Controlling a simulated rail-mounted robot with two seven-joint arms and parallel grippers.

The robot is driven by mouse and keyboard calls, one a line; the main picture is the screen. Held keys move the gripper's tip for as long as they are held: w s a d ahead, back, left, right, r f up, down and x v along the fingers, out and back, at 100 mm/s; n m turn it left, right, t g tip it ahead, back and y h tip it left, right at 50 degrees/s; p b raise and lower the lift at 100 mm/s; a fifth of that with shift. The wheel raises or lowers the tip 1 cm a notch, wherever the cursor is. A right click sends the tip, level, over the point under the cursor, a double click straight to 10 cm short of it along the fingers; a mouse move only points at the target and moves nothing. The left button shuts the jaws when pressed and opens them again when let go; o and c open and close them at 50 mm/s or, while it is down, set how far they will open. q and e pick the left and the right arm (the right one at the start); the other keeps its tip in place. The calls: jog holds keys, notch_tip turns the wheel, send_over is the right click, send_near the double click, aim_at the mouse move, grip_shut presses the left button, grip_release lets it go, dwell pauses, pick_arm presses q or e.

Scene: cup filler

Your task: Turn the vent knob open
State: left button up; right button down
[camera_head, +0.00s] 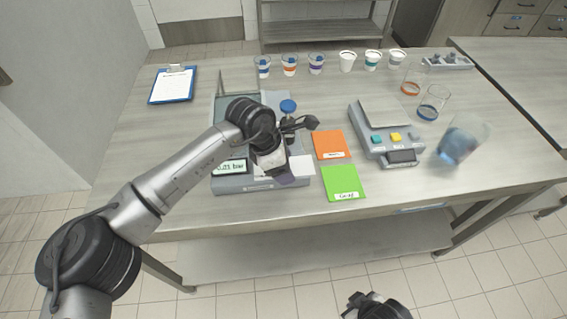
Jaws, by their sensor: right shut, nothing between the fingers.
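The machine (222,186) stands on the left half of the table, with a raised lid and a display reading about 0.01 bar. A blue round cap or knob (288,106) shows at its right side, just behind my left wrist. I cannot tell for certain that it is the vent knob. My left arm reaches over the machine from the left. Its wrist covers much of the machine's middle, and dark finger-like parts of my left gripper (298,124) show close to the blue part; contact is unclear. My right gripper (360,302) is shut and empty, low in front of the table.
An orange card (331,145) and a green card (344,183) lie right of the machine. A scale (388,150), a blue-filled beaker (461,141) and empty glasses (433,102) stand further right. Several cups line the back. A clipboard (173,84) lies back left.

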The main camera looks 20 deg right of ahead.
pick_arm(q)
jog(key=shift+o, duration=0.7)
jog(key=p+v, duration=0.3)
jog(key=v, duration=1)
jog(key=shift+a+r, duration=0.2)
jog(key=shift+r, duration=0.1)
